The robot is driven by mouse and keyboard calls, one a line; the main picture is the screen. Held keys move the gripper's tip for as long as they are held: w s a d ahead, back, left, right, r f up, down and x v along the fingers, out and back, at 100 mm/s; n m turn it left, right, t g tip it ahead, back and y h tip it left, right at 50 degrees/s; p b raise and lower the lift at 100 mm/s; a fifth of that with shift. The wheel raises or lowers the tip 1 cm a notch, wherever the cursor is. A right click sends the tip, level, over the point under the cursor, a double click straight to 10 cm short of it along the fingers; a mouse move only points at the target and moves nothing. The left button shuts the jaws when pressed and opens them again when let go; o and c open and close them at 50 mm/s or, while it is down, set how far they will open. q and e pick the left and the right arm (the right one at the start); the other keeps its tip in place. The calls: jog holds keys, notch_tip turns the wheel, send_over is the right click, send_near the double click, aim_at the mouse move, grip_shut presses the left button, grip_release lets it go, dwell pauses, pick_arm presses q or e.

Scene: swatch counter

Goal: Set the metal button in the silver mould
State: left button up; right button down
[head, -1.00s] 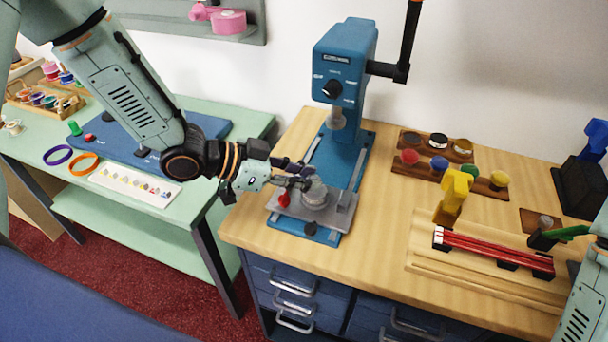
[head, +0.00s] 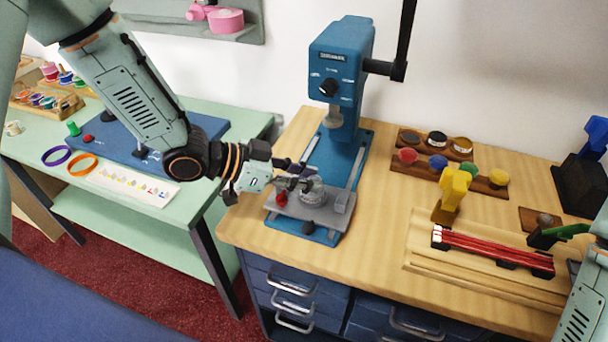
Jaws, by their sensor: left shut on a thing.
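The blue press (head: 341,100) stands on the wooden counter, with a grey plate (head: 292,207) on its base. The silver mould (head: 313,198) is a round metal cup on this plate, below and in front of the press head. My left gripper (head: 308,184) reaches in from the left and is shut right at the top of the mould. The thing between its fingertips is small and grey, seemingly the metal button; the fingers mostly hide it. I cannot tell whether it touches the mould. My right gripper is out of view; only part of my right arm shows at the right edge.
A red piece (head: 282,199) sits beside the mould, close under my left fingers. The press lever (head: 404,40) rises at the right. Racks of coloured discs (head: 448,170), a yellow-topped block (head: 453,190) and red sticks (head: 490,250) stand further right. Bare counter (head: 375,225) lies between.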

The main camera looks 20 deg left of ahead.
pick_arm(q)
jog(key=shift+s, duration=0.1)
dwell(0.4)
jog(key=shift+a+p, duration=0.1)
jog(key=shift+p, duration=0.3)
dwell(0.4)
dwell(0.5)
jog(key=shift+f, duration=0.6)
dwell(0.9)
jog(key=o, duration=0.8)
jog(key=shift+a, duration=0.1)
